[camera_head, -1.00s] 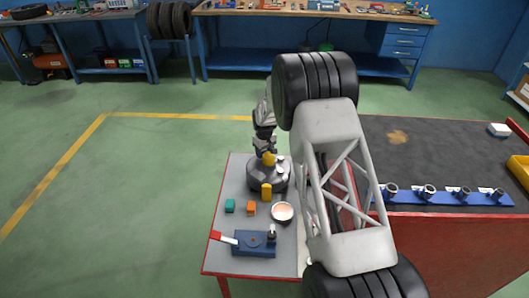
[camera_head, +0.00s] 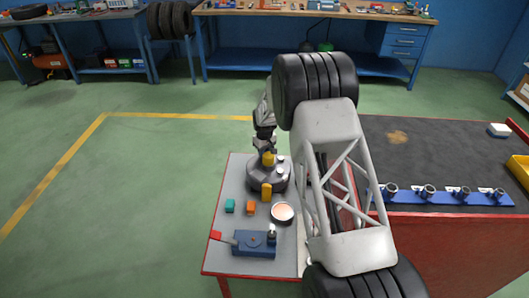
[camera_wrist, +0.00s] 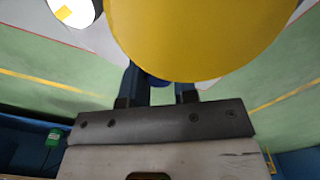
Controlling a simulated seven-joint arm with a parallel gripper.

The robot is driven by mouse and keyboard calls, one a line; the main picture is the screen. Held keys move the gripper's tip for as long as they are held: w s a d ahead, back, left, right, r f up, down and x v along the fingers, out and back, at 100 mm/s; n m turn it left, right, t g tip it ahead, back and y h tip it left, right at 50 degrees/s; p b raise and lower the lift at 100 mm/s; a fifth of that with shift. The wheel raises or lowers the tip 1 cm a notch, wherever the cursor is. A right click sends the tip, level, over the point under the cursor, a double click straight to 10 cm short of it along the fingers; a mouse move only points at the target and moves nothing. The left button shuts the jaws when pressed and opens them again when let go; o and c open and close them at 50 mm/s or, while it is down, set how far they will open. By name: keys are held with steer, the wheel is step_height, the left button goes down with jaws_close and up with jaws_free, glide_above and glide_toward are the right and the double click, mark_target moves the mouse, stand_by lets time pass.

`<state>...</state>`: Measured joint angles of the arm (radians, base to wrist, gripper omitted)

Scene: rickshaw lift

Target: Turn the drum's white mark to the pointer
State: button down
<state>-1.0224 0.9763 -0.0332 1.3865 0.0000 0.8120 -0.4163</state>
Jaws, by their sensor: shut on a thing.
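The dark grey drum (camera_head: 256,182) stands on the grey-topped table left of the white frame. My gripper (camera_head: 267,149) reaches down from behind and is shut on the yellow knob (camera_head: 268,159) on top of the drum. The knob also fills the top of the wrist view (camera_wrist: 195,35), above the dark fingers (camera_wrist: 158,95). Small pale spots (camera_head: 281,170) show on the drum's right side; I cannot tell which is the white mark. A yellow upright block (camera_head: 266,193), perhaps the pointer, stands at the drum's near edge.
A teal block (camera_head: 230,206), an orange block (camera_head: 251,208) and a round pale dish (camera_head: 283,212) lie nearby. A blue fixture (camera_head: 255,248) with a red-tipped lever (camera_head: 216,235) is at the front. The white lattice frame (camera_head: 345,190) with black wheels stands close on the right.

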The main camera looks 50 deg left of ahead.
steer(key=shift+w+d+m, duration=0.1)
steer(key=shift+w+m, duration=0.1)
steer(key=shift+m, duration=0.1)
steer(key=shift+w+d+m, duration=0.25)
steer(key=shift+w+m, duration=0.1)
steer(key=shift+m, duration=0.3)
steer(key=shift+w+d+m, duration=0.25)
steer(key=shift+w+m, duration=0.1)
steer(key=shift+m, duration=0.3)
steer(key=shift+w+d+m, duration=0.35)
steer(key=shift+d+m, duration=0.1)
steer(key=shift+m, duration=0.55)
steer(key=shift+w+d+m, duration=0.25)
steer(key=shift+d+m, duration=0.15)
steer(key=shift+m, duration=0.3)
steer(key=shift+w+d+m, duration=0.2)
steer(key=shift+d+m, duration=0.15)
steer(key=shift+m, duration=0.35)
steer(key=shift+w+d+m, duration=0.2)
steer(key=shift+d+m, duration=0.45)
steer(key=shift+m, duration=0.45)
steer(key=shift+d, duration=0.1)
steer(key=c, duration=0.9)
jaws_free()
